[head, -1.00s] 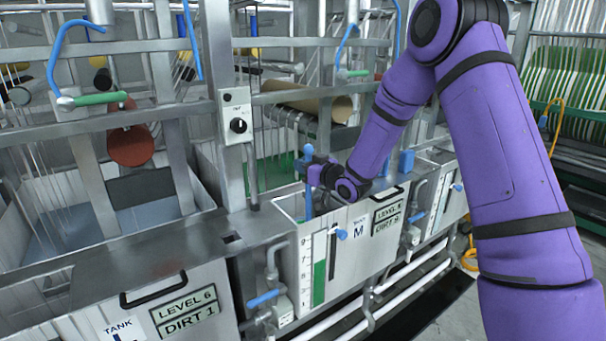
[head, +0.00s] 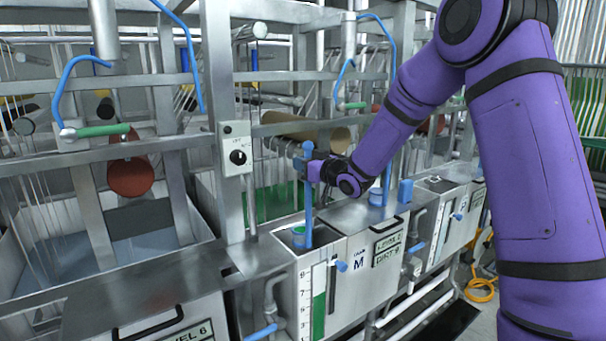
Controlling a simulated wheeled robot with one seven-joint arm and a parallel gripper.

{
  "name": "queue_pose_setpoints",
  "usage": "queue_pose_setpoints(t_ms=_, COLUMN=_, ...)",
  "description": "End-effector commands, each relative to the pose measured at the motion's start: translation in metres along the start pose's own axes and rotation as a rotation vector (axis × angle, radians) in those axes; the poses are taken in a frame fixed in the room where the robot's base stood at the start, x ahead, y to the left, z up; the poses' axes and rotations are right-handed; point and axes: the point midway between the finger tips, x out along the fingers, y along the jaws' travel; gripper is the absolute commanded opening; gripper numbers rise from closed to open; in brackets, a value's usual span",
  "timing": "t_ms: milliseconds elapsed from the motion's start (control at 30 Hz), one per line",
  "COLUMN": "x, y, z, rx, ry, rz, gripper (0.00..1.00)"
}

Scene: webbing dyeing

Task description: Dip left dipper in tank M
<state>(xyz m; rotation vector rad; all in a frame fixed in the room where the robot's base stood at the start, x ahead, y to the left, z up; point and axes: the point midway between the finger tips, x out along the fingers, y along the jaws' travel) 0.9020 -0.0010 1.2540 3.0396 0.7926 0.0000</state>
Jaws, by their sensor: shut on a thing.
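Tank M (head: 322,300) is a steel box in the middle of the head view, with a green level gauge on its front and its open top facing up. My gripper (head: 306,166) is shut on the upper part of a blue dipper (head: 308,205). The dipper hangs upright over the left part of the tank opening, and its cup end shows at about the rim. I cannot tell whether the cup touches liquid. A second blue dipper (head: 386,190) stands to the right, behind the tank's handle. My fingertips are small and partly hidden.
A control box with a black knob (head: 238,157) is on the post left of my gripper. Another tank with a black handle (head: 150,322) stands at lower left. Steel frames and rollers fill the space behind. Pipes and blue valves run along the front.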

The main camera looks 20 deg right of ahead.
Motion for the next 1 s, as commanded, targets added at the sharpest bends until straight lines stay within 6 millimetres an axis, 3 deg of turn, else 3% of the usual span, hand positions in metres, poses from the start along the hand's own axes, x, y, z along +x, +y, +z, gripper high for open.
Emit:
queue_pose_setpoints(t_ms=500, x=0.0, y=-0.001, z=-0.05, rx=-0.002, ry=0.002, rz=-0.001, gripper=0.0)
queue_pose_setpoints(t_ms=1000, x=-0.004, y=-0.004, z=-0.055, rx=0.0, ry=0.001, rz=-0.001, gripper=0.0)
